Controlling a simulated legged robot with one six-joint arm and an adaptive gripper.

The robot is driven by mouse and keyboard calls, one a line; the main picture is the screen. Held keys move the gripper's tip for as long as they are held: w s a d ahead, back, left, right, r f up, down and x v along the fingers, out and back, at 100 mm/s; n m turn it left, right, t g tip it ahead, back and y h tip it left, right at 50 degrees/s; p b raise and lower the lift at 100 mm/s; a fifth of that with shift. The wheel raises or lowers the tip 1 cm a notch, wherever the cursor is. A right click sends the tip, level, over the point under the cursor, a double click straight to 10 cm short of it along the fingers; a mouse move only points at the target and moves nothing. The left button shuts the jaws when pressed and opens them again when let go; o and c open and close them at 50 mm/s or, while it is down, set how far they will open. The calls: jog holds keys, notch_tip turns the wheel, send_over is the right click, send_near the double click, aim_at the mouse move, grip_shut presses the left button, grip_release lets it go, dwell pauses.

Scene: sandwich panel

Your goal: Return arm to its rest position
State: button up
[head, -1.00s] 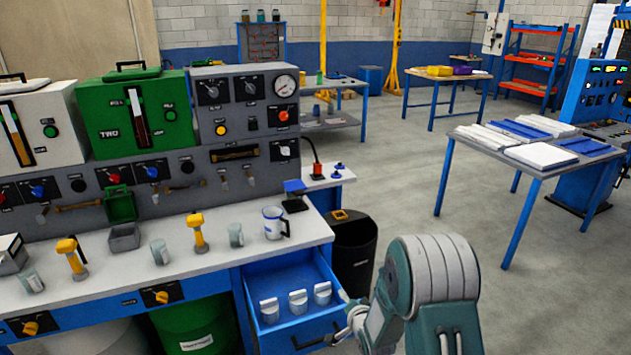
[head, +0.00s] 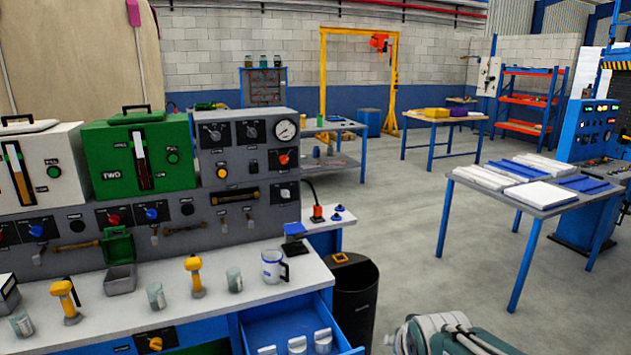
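My arm (head: 450,335) shows only as a grey-green rounded link at the bottom edge, right of the open drawer. My gripper is not in view, so its state is hidden. The blue drawer (head: 278,332) of the workbench stands open, with white containers (head: 297,345) inside, cut off by the lower frame edge. I cannot tell whether any part of the arm is near the drawer's front, which is out of frame.
The workbench (head: 225,308) on the left holds a mug (head: 273,266), several small cups and yellow-handled tools (head: 195,277) below a control panel (head: 245,150). A black bin (head: 354,300) stands beside it. A table with panels (head: 540,195) is at right. The floor between is open.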

jog(key=s+r+n+g, duration=0.2)
jog(key=s, duration=1.5)
jog(key=shift+d+r+n+g, duration=0.15)
jog(key=shift+r+n+g, duration=0.15)
jog(key=shift+r+n, duration=0.1)
jog(key=shift+w, duration=0.1)
dwell(0.7)
